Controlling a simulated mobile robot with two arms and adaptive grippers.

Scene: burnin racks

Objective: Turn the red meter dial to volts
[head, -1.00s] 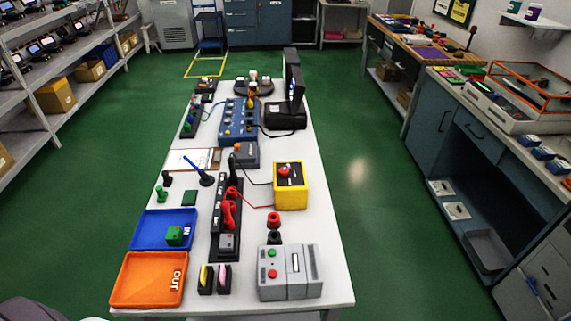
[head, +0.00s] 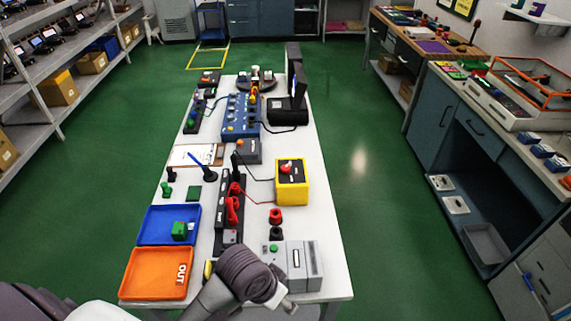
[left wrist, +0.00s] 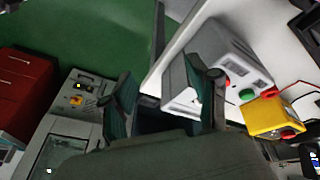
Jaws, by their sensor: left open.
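The yellow meter box (head: 292,186) stands on the white table, right of its middle, with a red dial (head: 286,168) on its dark top face. The dial's setting is too small to read. A red lead runs from the meter to the left. My left gripper (head: 287,303) is at the table's near end, by the grey button box and well short of the meter. In the left wrist view my left gripper (left wrist: 165,98) is open and empty, and the yellow meter (left wrist: 270,117) shows at the right edge. My right gripper is not in view.
Orange (head: 155,273) and blue (head: 165,226) trays lie at the left. The table's right strip is clear.

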